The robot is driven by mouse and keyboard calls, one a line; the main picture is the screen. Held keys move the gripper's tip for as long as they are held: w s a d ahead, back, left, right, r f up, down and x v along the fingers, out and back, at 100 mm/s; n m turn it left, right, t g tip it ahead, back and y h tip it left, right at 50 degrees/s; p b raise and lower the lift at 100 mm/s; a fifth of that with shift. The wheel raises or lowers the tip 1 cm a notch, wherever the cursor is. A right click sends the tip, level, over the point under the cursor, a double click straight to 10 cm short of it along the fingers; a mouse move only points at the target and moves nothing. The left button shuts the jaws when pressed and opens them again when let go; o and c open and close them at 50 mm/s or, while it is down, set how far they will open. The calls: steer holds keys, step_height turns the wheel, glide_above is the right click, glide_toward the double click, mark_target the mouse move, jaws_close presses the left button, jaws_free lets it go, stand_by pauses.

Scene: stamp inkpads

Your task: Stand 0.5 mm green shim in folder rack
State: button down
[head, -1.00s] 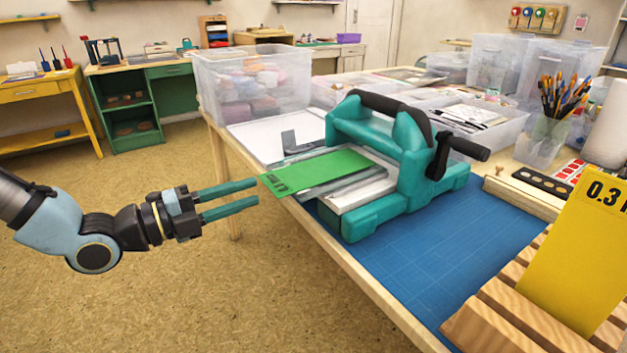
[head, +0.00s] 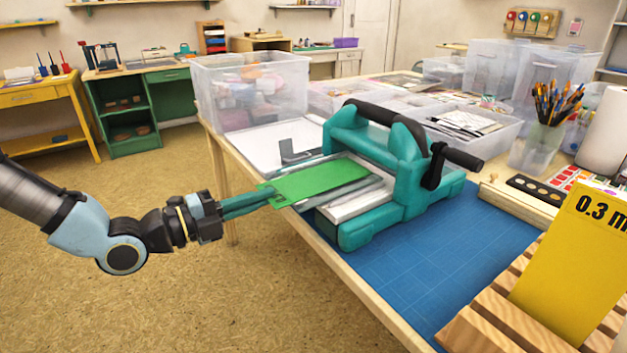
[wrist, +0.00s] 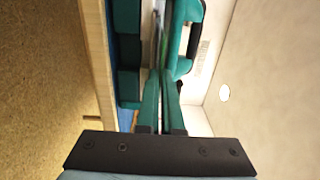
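The green shim (head: 322,181) lies flat on the plates of a teal hand-cranked press (head: 385,190), its near end sticking out over the table's left edge. My gripper (head: 268,194) reaches in from the left, with its teal fingers closed together on that near end. The fingers cover the shim's printed label. In the wrist view the two fingers (wrist: 160,76) meet at their tips, and the shim is hard to make out edge-on. The wooden folder rack (head: 487,333) stands at the front right with slanted slots and holds a yellow shim (head: 570,265) marked 0.3.
A blue cutting mat (head: 420,265) lies clear between press and rack. The press's black crank (head: 455,158) sticks out to the right. A clear bin (head: 250,90) stands behind the press. A cup of brushes (head: 545,135) and a wooden holder (head: 515,205) stand at the right.

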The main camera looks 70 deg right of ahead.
stand_by(0.4)
steer(key=p, duration=0.1)
steer(key=r+p, duration=0.1)
steer(key=a+r+p, duration=0.1)
steer(key=shift+w+r, duration=0.15)
steer(key=shift+w, duration=0.2)
steer(key=w+a+r+p, duration=0.3)
steer(key=w+a+p, duration=0.2)
steer(key=a+p, duration=0.2)
steer(key=w+a+r+p, duration=0.4)
steer(key=w+a+p, duration=0.2)
steer(key=a+p, duration=0.2)
steer(key=shift+w+a+p, duration=0.3)
steer(key=shift+a, duration=0.35)
stand_by(0.4)
steer(key=shift+s, duration=0.1)
